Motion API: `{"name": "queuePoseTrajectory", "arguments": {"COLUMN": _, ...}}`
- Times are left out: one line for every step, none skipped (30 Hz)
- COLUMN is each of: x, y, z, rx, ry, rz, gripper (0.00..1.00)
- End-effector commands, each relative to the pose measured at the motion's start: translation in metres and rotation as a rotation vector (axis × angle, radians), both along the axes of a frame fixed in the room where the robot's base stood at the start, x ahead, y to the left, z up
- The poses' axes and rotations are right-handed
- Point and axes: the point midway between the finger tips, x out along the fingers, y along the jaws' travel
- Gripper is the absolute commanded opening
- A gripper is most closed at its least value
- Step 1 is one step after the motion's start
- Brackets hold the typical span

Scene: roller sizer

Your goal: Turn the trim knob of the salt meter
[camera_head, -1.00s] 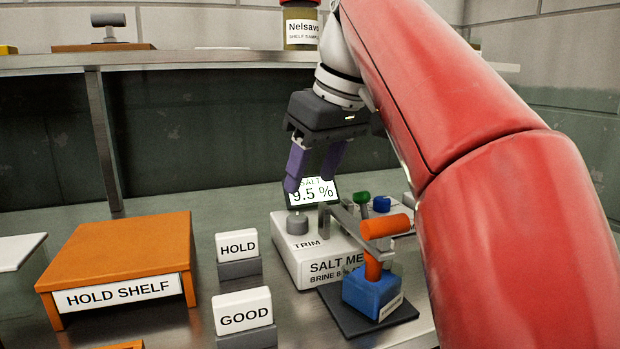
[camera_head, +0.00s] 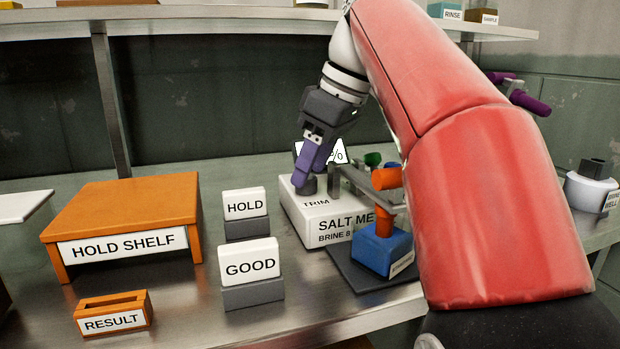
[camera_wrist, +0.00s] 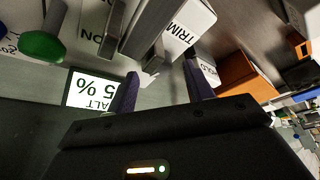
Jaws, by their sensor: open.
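The salt meter (camera_head: 325,222) is a white box with a TRIM label, standing on the steel bench. Its grey trim knob (camera_head: 307,188) is on the top left, partly hidden by my fingers. My gripper (camera_head: 306,178) is open, with its purple fingers pointing down at the knob; whether they touch it I cannot tell. The meter's display (camera_head: 338,152) is partly covered by my gripper in the head view. In the wrist view the display (camera_wrist: 93,90) appears upside down, with "5 %" readable. My gripper (camera_wrist: 160,77) shows its two fingers apart there.
Right of the knob stand a grey post (camera_head: 333,180) and a blue block with an orange handle (camera_head: 384,250). HOLD (camera_head: 245,203) and GOOD (camera_head: 249,262) blocks, an orange hold shelf (camera_head: 130,210) and a RESULT holder (camera_head: 113,312) stand to the left.

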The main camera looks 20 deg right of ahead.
Motion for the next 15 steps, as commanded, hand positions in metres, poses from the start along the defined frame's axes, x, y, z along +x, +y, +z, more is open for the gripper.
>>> {"name": "queuePoseTrajectory", "arguments": {"x": 0.0013, "y": 0.0017, "z": -0.0071, "rx": 0.000, "ry": 0.000, "rz": 0.000, "gripper": 0.52}}
{"name": "queuePoseTrajectory", "arguments": {"x": 0.0021, "y": 0.0025, "z": -0.0092, "rx": 0.000, "ry": 0.000, "rz": 0.000, "gripper": 0.52}}
{"name": "queuePoseTrajectory", "arguments": {"x": 0.0027, "y": 0.0035, "z": -0.0116, "rx": 0.000, "ry": 0.001, "rz": 0.000, "gripper": 0.52}}
{"name": "queuePoseTrajectory", "arguments": {"x": 0.0031, "y": 0.0040, "z": -0.0130, "rx": 0.000, "ry": 0.001, "rz": 0.000, "gripper": 0.52}}
{"name": "queuePoseTrajectory", "arguments": {"x": 0.0035, "y": 0.0043, "z": -0.0138, "rx": 0.000, "ry": 0.000, "rz": 0.000, "gripper": 0.52}}
{"name": "queuePoseTrajectory", "arguments": {"x": 0.0039, "y": 0.0048, "z": -0.0146, "rx": -0.001, "ry": -0.001, "rz": 0.000, "gripper": 0.52}}
{"name": "queuePoseTrajectory", "arguments": {"x": 0.0041, "y": 0.0048, "z": -0.0147, "rx": -0.001, "ry": -0.001, "rz": 0.000, "gripper": 0.52}}
{"name": "queuePoseTrajectory", "arguments": {"x": 0.0042, "y": 0.0049, "z": -0.0148, "rx": 0.000, "ry": -0.001, "rz": 0.000, "gripper": 0.52}}
{"name": "queuePoseTrajectory", "arguments": {"x": 0.0042, "y": 0.0050, "z": -0.0147, "rx": 0.000, "ry": -0.001, "rz": 0.000, "gripper": 0.52}}
{"name": "queuePoseTrajectory", "arguments": {"x": 0.0043, "y": 0.0050, "z": -0.0146, "rx": 0.000, "ry": -0.001, "rz": 0.000, "gripper": 0.52}}
{"name": "queuePoseTrajectory", "arguments": {"x": 0.0043, "y": 0.0049, "z": -0.0145, "rx": 0.000, "ry": -0.001, "rz": 0.000, "gripper": 0.52}}
{"name": "queuePoseTrajectory", "arguments": {"x": 0.0043, "y": 0.0049, "z": -0.0144, "rx": 0.000, "ry": -0.001, "rz": 0.000, "gripper": 0.52}}
{"name": "queuePoseTrajectory", "arguments": {"x": 0.0043, "y": 0.0049, "z": -0.0144, "rx": 0.000, "ry": -0.001, "rz": 0.000, "gripper": 0.52}}
{"name": "queuePoseTrajectory", "arguments": {"x": 0.0042, "y": 0.0048, "z": -0.0144, "rx": -0.001, "ry": -0.001, "rz": 0.000, "gripper": 0.49}}
{"name": "queuePoseTrajectory", "arguments": {"x": 0.0042, "y": 0.0048, "z": -0.0144, "rx": -0.001, "ry": -0.001, "rz": 0.000, "gripper": 0.44}}
